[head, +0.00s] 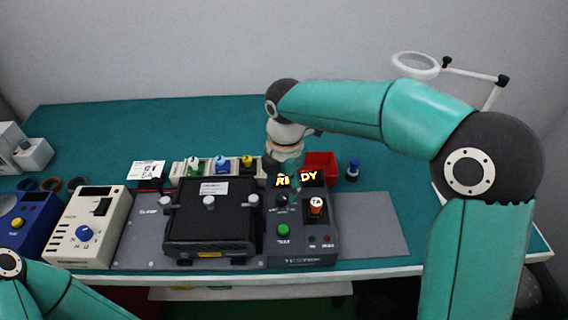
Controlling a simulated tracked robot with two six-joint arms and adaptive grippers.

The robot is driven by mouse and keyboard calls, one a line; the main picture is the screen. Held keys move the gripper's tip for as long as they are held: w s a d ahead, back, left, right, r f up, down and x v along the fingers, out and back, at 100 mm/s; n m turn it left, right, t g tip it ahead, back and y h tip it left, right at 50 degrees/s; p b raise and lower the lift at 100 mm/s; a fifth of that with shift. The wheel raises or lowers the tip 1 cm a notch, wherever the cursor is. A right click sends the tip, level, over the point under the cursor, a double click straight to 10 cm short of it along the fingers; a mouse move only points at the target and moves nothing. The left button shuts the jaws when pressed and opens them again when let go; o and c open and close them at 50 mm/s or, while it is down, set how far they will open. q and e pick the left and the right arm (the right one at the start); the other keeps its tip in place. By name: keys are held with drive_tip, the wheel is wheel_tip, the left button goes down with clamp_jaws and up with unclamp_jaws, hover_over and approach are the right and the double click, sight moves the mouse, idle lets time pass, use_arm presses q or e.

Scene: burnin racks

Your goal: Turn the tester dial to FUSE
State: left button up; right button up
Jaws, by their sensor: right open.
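The tester (302,240) is a dark grey unit at the middle right of the bench.
A black fixture (212,228) stands left of the tester. Further left are a cream box with a blue knob (84,233) and a blue box (26,222). A red bin (320,164) and a blue-capped item (353,169) stand behind. The grey plate (370,225) at right is clear.

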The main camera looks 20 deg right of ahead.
sight(285, 198)
wheel_tip(285, 198, up, 9)
drive_tip(key=shift+s+f, duration=0.15)
drive_tip(key=shift+f, duration=0.05)
drive_tip(key=shift+s+d+f, duration=0.1)
idle(0.5)
